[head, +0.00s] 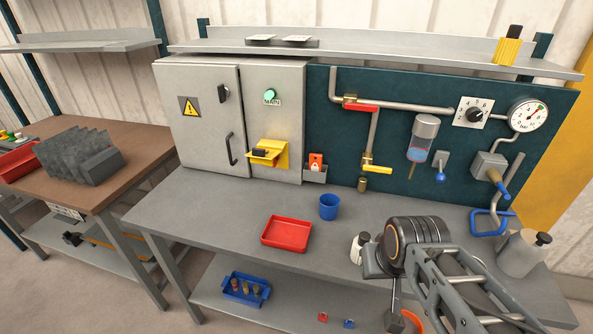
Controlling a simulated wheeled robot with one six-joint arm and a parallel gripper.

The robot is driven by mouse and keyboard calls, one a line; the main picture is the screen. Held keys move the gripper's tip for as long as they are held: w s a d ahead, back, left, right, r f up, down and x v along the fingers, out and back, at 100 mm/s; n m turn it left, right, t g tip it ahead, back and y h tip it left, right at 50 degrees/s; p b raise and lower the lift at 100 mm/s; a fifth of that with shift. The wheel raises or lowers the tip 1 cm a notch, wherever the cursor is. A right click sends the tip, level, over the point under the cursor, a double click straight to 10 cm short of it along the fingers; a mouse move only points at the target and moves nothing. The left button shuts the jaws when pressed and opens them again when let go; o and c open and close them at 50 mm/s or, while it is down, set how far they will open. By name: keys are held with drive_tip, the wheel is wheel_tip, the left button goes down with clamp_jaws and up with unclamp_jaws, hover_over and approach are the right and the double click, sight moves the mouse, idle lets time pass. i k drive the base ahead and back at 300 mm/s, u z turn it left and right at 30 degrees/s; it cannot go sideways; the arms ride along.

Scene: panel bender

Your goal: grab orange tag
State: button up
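The orange tag (316,160) stands upright in a small grey holder (315,174) on the wall, just right of the grey cabinet. Its upper part shows, with a hole near the top; its lower part is hidden in the holder. My arm reaches in from the lower right, in front of the bench. My gripper (396,318) appears to hang low at the bottom edge, well below and to the right of the tag. Its fingers cannot be made out, so its opening is unclear.
On the bench (200,215) are a red tray (287,233), a blue cup (328,207) and a white bottle (358,248). A yellow bracket (268,152) juts from the cabinet left of the tag. A yellow-handled valve (376,169) is to its right.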

sight(315, 161)
drive_tip(key=u, duration=1.9)
drive_tip(key=i, duration=1.7)
drive_tip(key=z, duration=2.15)
